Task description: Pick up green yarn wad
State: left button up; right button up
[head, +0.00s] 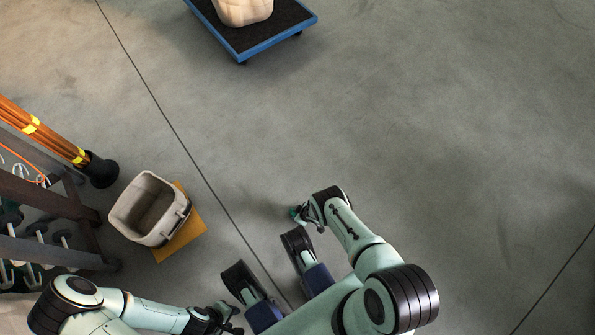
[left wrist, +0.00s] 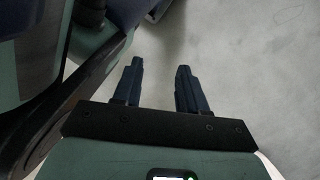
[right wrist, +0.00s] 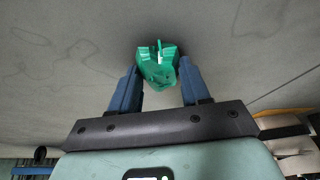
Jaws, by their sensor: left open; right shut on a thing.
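The green yarn wad (right wrist: 157,66) sits between the fingertips of my right gripper (right wrist: 156,82) in the right wrist view. The fingers press on it from both sides. In the head view the wad shows as a small green spot (head: 294,213) at the tip of my right gripper (head: 302,215), over the bare floor. My left gripper (left wrist: 157,72) is open and empty in the left wrist view, with the grey floor beyond its fingers. In the head view my left gripper (head: 232,318) is low, near the bottom edge.
A grey bin (head: 150,208), seemingly empty, stands on a yellow-orange mat (head: 188,238) at the left. A dark rack (head: 45,210) and orange poles in a black base (head: 98,170) stand left of it. A blue-edged dolly (head: 290,38) carries a pale object (head: 243,10). The floor at right is clear.

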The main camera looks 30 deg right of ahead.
jog(key=shift+r+p, duration=0.3)
jog(key=shift+r, duration=0.1)
pick_arm(q)
jog(key=w+d+r+t+p, duration=0.2)
jog(key=w+r+t+p, duration=0.4)
jog(key=w+r, duration=0.55)
jog(key=s+g+p, duration=0.1)
jog(key=s+d+r+g+p, duration=0.1)
jog(key=s, duration=0.1)
jog(key=s+d+m+g+p, duration=0.1)
jog(key=shift+s+d+r+h, duration=0.15)
jog(key=shift+d+r+h, duration=0.05)
jog(key=shift+d+h, duration=0.1)
pick_arm(e)
notch_tip(320, 180, up, 19)
jog(key=shift+r, duration=0.15)
